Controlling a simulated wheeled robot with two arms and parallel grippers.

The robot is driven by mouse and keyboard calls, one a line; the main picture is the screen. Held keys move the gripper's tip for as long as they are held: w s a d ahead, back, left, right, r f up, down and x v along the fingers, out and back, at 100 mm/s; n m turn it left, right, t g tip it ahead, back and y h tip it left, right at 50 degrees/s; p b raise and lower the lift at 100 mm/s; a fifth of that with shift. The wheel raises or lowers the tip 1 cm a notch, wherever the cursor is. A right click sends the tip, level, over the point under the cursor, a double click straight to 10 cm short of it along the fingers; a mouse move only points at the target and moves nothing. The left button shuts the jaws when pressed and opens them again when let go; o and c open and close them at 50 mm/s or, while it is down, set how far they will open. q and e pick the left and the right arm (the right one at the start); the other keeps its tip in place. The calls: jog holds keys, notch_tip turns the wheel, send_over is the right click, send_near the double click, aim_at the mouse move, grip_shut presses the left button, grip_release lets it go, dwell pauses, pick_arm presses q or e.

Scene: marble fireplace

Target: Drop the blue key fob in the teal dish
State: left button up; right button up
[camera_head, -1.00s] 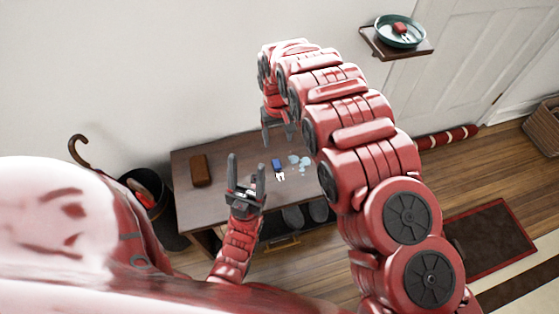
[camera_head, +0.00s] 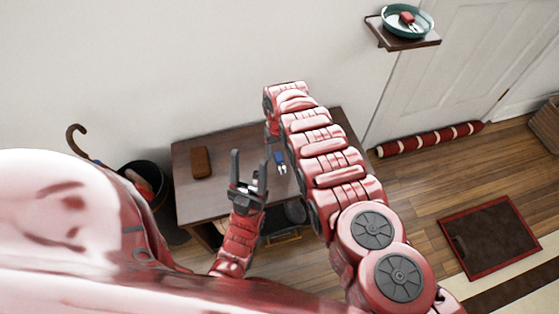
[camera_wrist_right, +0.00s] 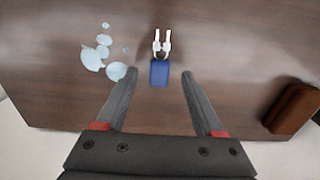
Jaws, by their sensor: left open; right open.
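The blue key fob (camera_head: 279,156) lies on the dark wooden table with its silver keys. In the right wrist view the fob (camera_wrist_right: 160,74) lies between the fingertips of my right gripper (camera_wrist_right: 159,76), which is open; no contact is visible. In the head view the arm mostly hides this gripper. My left gripper (camera_head: 250,166) is open and empty, left of the fob, over the table's front part. The teal dish (camera_head: 408,36) stands on a wall shelf at the top right and holds a red fob with keys.
The table (camera_head: 190,190) also bears a brown block (camera_head: 202,162) and pale blue patches (camera_wrist_right: 93,58) beside the fob. A dark bin (camera_head: 148,178) with an umbrella stands at its left. The shelf (camera_head: 425,42) juts from the wall near the door.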

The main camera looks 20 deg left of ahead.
aim_at(280, 163)
notch_tip(280, 163, down, 3)
jog(key=shift+r+b, duration=0.1)
jog(key=shift+b, duration=0.8)
jog(key=shift+r, duration=0.1)
grip_shut()
